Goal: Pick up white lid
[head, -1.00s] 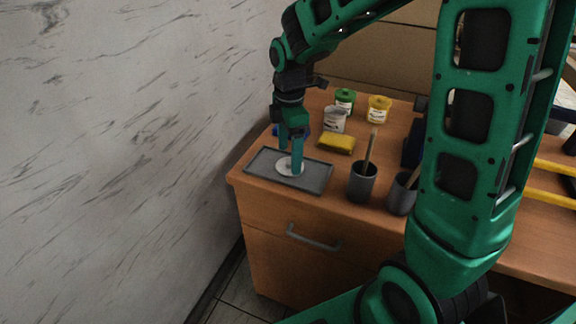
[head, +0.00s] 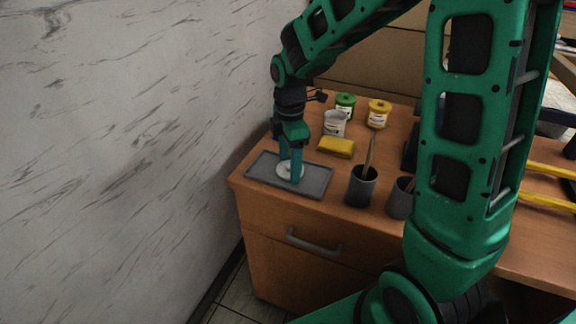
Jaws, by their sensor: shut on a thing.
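The white lid (head: 284,172) is a small pale disc at the grey tray (head: 316,188) near the left front of the wooden cabinet top. My gripper (head: 293,174) points down over the tray and is shut on the white lid. The fingers cover part of the lid. I cannot tell whether the lid still touches the tray. A white jar (head: 335,123) stands behind the tray.
A yellow sponge (head: 337,147) lies behind the tray. Green (head: 345,105) and yellow (head: 379,113) jars stand farther back. A dark cup (head: 361,187) with a brush and a second cup (head: 400,198) stand to the right. A marble-patterned wall (head: 130,150) is close on the left.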

